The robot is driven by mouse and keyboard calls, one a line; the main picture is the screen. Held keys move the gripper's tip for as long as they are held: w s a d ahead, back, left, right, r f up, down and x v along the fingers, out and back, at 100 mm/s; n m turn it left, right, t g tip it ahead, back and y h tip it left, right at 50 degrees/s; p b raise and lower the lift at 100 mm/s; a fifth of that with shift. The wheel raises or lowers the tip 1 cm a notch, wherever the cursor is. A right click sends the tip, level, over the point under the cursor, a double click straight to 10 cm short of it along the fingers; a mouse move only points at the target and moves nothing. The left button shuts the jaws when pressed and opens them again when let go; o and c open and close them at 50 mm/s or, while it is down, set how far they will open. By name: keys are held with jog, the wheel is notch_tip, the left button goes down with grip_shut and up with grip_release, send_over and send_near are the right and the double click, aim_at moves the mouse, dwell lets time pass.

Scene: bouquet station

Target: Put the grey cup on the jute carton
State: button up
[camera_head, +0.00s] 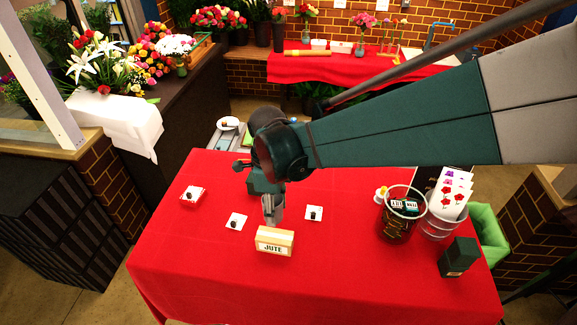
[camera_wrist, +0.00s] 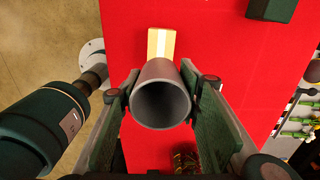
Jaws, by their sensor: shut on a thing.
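The grey cup (camera_wrist: 161,95) is between the two fingers of my gripper (camera_wrist: 161,98) in the wrist view, its open mouth facing the camera. In the head view my gripper (camera_head: 272,208) points down, with the cup there hard to tell apart from the fingers. The jute carton (camera_head: 274,241), a tan box with a white "JUTE" label, stands on the red-covered table just below my gripper in the picture. In the wrist view the carton (camera_wrist: 161,42) shows beyond the cup, partly hidden by it. I cannot tell whether cup and carton touch.
A dark basket (camera_head: 398,220), flower cards (camera_head: 450,194) and a dark green box (camera_head: 459,257) stand at right. The table's front is clear.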

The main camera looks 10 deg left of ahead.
send_over(275, 235)
jog(key=shift+f, duration=2.75)
jog(key=shift+f, duration=0.15)
jog(key=shift+f, duration=1.95)
jog(key=shift+f, duration=0.2)
jog(key=o, duration=0.9)
jog(key=shift+r, duration=0.25)
jog(key=shift+r, duration=5.95)
